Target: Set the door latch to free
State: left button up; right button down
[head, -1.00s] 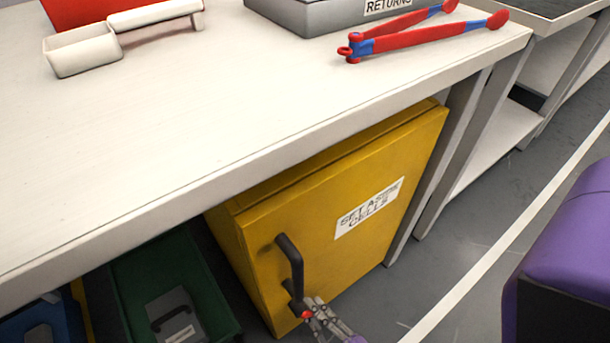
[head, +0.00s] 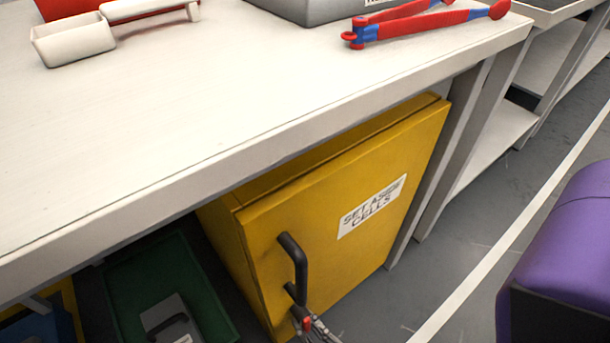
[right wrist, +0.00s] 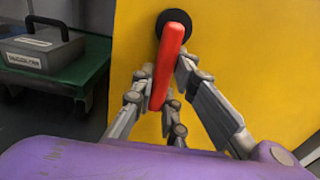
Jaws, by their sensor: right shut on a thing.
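The yellow cabinet (head: 340,260) stands under the bench, its door shut as far as I can see. The door has a black bar handle (head: 295,262). Below the handle is the latch, a red lever (right wrist: 168,65) on a round black base (right wrist: 175,20). In the right wrist view the lever hangs down from the base, tilted slightly. My right gripper (right wrist: 162,75) has its fingers on both sides of the lever and is shut on it. In the head view the gripper (head: 312,327) shows at the bottom edge, partly cut off. My left gripper is out of view.
The white bench top (head: 200,130) overhangs the cabinet. A bench leg (head: 440,160) stands close on the right. Red-and-blue tongs (head: 430,30) and a white scoop (head: 75,40) lie on top.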

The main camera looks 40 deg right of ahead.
dwell(0.3)
jog(key=c, duration=1.7)
grip_release()
